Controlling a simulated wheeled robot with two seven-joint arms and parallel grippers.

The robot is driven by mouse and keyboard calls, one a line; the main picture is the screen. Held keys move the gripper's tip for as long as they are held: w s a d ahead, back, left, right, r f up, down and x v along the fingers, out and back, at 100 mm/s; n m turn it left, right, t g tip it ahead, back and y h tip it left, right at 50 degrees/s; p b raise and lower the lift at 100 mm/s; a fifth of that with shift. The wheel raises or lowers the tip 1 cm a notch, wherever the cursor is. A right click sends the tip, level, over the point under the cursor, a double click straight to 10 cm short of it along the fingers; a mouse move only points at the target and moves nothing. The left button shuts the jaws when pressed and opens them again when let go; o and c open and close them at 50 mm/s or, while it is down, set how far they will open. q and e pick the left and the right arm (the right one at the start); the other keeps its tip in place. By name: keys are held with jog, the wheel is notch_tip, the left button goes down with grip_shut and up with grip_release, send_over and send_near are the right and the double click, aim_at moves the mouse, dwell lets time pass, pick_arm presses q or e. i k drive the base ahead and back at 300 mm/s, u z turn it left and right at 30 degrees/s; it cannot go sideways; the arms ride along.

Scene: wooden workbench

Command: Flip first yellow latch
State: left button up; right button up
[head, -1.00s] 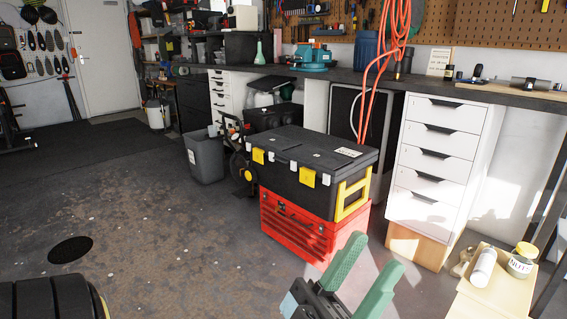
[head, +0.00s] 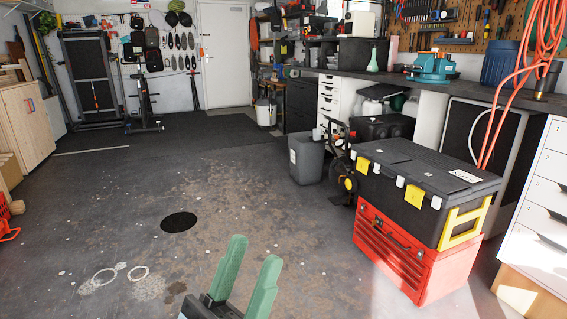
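A black toolbox (head: 410,173) with a closed lid sits on a red tool chest (head: 388,247) right of centre in the head view. Its front carries two yellow latches, a left one (head: 363,165) and a right one (head: 413,197). A yellow handle (head: 462,222) is on its right end. My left gripper (head: 250,275) is at the bottom, with two green fingers apart and nothing between them. It is in front and to the left of the toolbox, well clear of the latches. My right gripper is not in view.
A grey bin (head: 306,158) and a black and yellow machine (head: 343,180) stand left of the toolbox. White drawers (head: 540,205) stand to its right. An orange hose (head: 522,80) hangs behind it. The floor on the left is open, with a dark round patch (head: 179,222).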

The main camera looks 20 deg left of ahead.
aim_at(363, 165)
jog(key=u, duration=0.7)
jog(key=i, duration=0.85)
jog(key=u, duration=0.8)
jog(key=i, duration=1.95)
jog(key=z, duration=1.15)
jog(key=i, duration=1.05)
jog(key=z, duration=0.8)
